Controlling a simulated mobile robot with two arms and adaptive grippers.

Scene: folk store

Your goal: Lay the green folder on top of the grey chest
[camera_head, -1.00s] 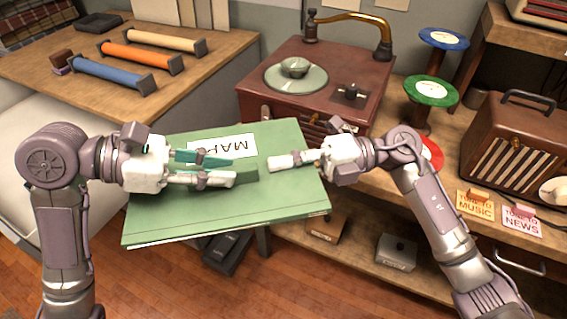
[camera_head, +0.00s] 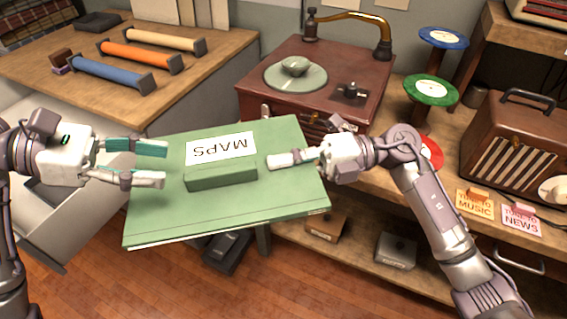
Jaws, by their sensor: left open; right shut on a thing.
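The green folder (camera_head: 270,204), with a white MAPS label and a raised green bar on its upper face, is held flat in the air in front of the shelf. My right gripper (camera_head: 272,161) is shut on the folder at its right part; its exact grasp is partly hidden. My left gripper (camera_head: 165,164) is open and empty, with its fingertips over the folder's left edge, apart from the raised bar. A pale grey piece of furniture (camera_head: 95,215), apparently the grey chest, stands at the left, partly hidden by my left arm.
A wooden table (camera_head: 190,85) at the back left bears blue, orange and tan rolls. A dark red record player (camera_head: 320,105) stands behind the folder. Disc stands, a brown radio (camera_head: 510,145) and small signs (camera_head: 475,204) crowd the right. Wooden floor (camera_head: 150,280) shows below.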

